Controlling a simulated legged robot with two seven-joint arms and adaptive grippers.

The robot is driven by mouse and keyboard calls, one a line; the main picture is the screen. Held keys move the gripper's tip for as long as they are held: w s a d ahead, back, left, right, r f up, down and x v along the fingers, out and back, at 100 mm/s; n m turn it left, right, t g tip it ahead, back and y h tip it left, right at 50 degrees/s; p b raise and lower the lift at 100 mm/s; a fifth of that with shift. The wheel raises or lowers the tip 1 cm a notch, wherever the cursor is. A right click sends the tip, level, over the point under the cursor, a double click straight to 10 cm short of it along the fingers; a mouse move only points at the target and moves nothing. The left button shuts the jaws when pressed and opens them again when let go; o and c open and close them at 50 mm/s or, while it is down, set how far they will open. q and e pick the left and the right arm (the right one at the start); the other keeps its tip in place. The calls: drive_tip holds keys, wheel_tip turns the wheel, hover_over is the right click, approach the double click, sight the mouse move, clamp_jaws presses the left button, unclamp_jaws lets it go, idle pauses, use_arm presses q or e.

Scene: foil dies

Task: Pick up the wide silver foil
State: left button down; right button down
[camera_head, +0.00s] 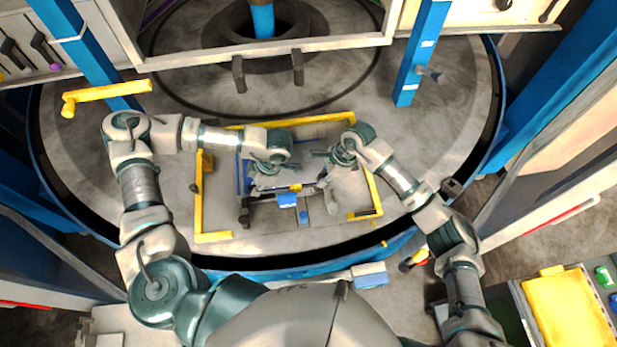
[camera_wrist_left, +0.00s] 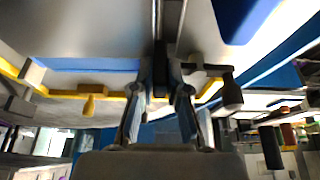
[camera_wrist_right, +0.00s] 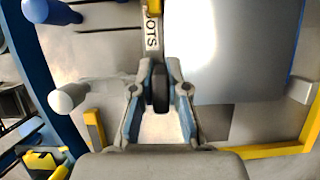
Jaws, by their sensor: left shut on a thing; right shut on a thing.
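A wide silver sheet, which looks like the wide silver foil, shows in the right wrist view (camera_wrist_right: 245,55) with a bright glare and in the left wrist view (camera_wrist_left: 85,25). In the head view the arms largely hide it. My left gripper (camera_head: 262,182) is shut on a narrow dark piece (camera_wrist_left: 160,60) at the sheet's edge. My right gripper (camera_head: 326,178) is shut on a dark rounded piece (camera_wrist_right: 160,85) beside the sheet. I cannot tell whether the sheet is lifted or resting.
A yellow frame (camera_head: 197,205) surrounds the work area on the round grey table (camera_head: 430,150). Blue posts (camera_head: 412,75) stand at the back. A small blue block (camera_head: 287,199) sits in front of the grippers. A yellow tray (camera_head: 567,310) is at the lower right.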

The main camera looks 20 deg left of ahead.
use_arm(q)
drive_tip(key=shift+f, duration=0.15)
use_arm(e)
drive_tip(key=w+d, duration=0.6)
drive_tip(key=d, duration=0.6)
drive_tip(key=w+d, duration=0.6)
drive_tip(key=d, duration=0.6)
drive_tip(key=w+d, duration=0.6)
drive_tip(key=d, duration=0.7)
drive_tip(key=shift+r, duration=0.1)
drive_tip(key=shift+d+r, duration=0.15)
drive_tip(key=shift+r, duration=3.3)
use_arm(q)
drive_tip(key=c, duration=1.1)
unclamp_jaws()
drive_tip(key=shift+w, duration=0.1)
use_arm(e)
drive_tip(key=shift+f, duration=0.1)
use_arm(q)
drive_tip(key=v, duration=1.2)
